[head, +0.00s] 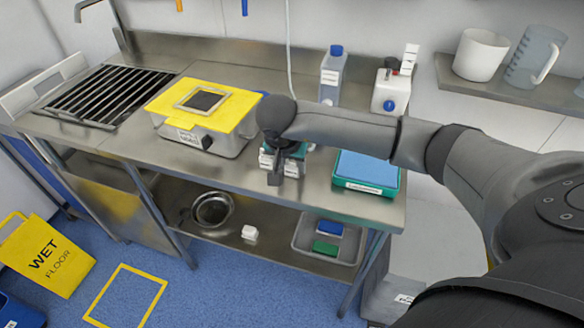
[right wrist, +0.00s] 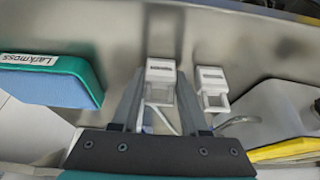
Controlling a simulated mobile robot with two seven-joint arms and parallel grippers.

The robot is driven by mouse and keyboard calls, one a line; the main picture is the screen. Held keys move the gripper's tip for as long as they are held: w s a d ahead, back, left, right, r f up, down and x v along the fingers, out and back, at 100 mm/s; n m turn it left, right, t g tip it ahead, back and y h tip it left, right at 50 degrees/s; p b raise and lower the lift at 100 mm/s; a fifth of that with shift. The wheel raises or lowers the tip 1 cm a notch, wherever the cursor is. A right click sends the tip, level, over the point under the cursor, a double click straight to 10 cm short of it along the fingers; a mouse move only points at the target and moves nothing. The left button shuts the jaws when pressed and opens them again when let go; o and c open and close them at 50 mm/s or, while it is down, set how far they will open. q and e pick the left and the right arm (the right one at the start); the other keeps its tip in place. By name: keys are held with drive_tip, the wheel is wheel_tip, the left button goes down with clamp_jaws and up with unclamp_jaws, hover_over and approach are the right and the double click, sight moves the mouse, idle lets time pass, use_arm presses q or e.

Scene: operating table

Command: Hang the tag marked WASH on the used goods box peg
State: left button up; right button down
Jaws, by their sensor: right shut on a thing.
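My right gripper (head: 277,180) is low over the front of the steel counter; it is shut on a white tag-like piece (right wrist: 160,82) with a small grey label. A similar white piece (right wrist: 212,88) stands beside it, outside the fingers, in the right wrist view. White labelled pieces (head: 266,158) show partly behind the gripper in the head view. I cannot read which is marked WASH. A grey box with a yellow top (head: 238,108) stands left of the gripper, with a front label and a dark knob (head: 206,142). I cannot tell whether this is the used goods box. My left gripper is out of view.
A teal tray with a blue top (head: 366,172) lies right of the gripper; its label reads Larkmoss in the right wrist view (right wrist: 50,80). A bottle (head: 332,75) and a white dispenser (head: 390,95) stand behind. A black rack (head: 105,95) is far left.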

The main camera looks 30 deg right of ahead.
drive_tip(key=shift+r, duration=0.1)
wheel_tip(320, 180, up, 20)
drive_tip(key=p, duration=0.2)
drive_tip(key=shift+p, duration=0.35)
idle(0.5)
